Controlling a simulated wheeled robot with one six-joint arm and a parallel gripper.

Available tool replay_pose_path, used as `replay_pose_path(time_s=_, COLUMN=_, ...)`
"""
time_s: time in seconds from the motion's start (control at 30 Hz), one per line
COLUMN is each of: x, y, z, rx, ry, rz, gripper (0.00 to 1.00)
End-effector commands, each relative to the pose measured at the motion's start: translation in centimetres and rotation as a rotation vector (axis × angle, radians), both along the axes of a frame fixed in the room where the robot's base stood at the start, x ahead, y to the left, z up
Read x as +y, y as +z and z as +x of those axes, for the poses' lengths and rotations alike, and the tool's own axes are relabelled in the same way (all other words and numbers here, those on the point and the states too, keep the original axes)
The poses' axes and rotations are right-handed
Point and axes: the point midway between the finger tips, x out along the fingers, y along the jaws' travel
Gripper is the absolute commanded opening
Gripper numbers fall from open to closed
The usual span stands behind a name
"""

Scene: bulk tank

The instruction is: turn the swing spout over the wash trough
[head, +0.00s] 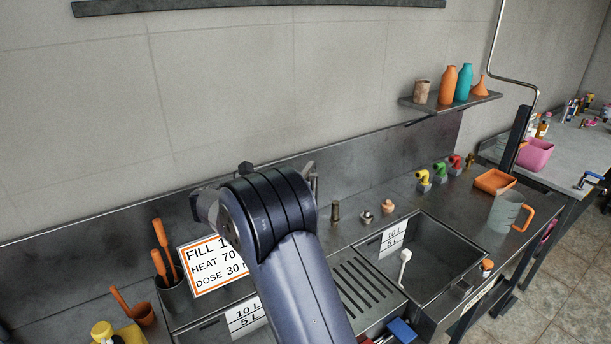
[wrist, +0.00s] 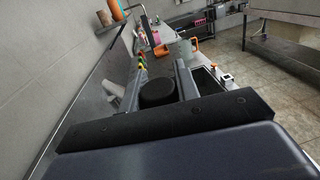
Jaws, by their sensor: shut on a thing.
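My gripper (wrist: 158,80) shows in the wrist view, with its two grey fingers either side of a dark round knob (wrist: 158,94) and shut on it. The knob seems to be part of the swing spout, but the frames do not make this certain. In the head view my arm hides the gripper and the knob. A thin metal pipe (head: 312,178), perhaps the spout, shows just behind my arm. An open steel basin (head: 455,262) with a 10 L / 5 L label is right of my arm. A second 10 L / 5 L label (head: 246,317) marks another basin, mostly hidden by my arm.
A slotted drainboard (head: 362,290) lies between the basins. Small coloured taps (head: 439,172) and a grey jug (head: 506,213) stand behind and right of the open basin. A sign (head: 212,262) and tool cup (head: 174,294) stand left. A wall shelf (head: 450,103) holds bottles.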

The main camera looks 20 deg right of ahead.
Motion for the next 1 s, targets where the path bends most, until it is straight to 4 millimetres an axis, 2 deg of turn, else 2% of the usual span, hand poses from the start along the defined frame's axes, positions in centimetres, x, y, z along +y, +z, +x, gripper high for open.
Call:
replay_pose_path(time_s=0.2, x=0.78, y=0.04, z=0.47, rx=0.001, ry=-0.034, rz=0.001, gripper=0.00)
replay_pose_path(time_s=0.63, x=0.86, y=0.00, z=0.52, rx=0.000, ry=-0.041, rz=0.000, gripper=0.00)
replay_pose_path(time_s=0.67, x=0.86, y=0.00, z=0.52, rx=0.000, ry=-0.041, rz=0.000, gripper=0.31)
replay_pose_path(time_s=0.9, x=0.86, y=0.02, z=0.53, rx=-0.001, ry=-0.040, rz=0.000, gripper=0.51)
replay_pose_path(time_s=1.0, x=0.87, y=0.02, z=0.53, rx=-0.001, ry=-0.040, rz=0.000, gripper=0.51)
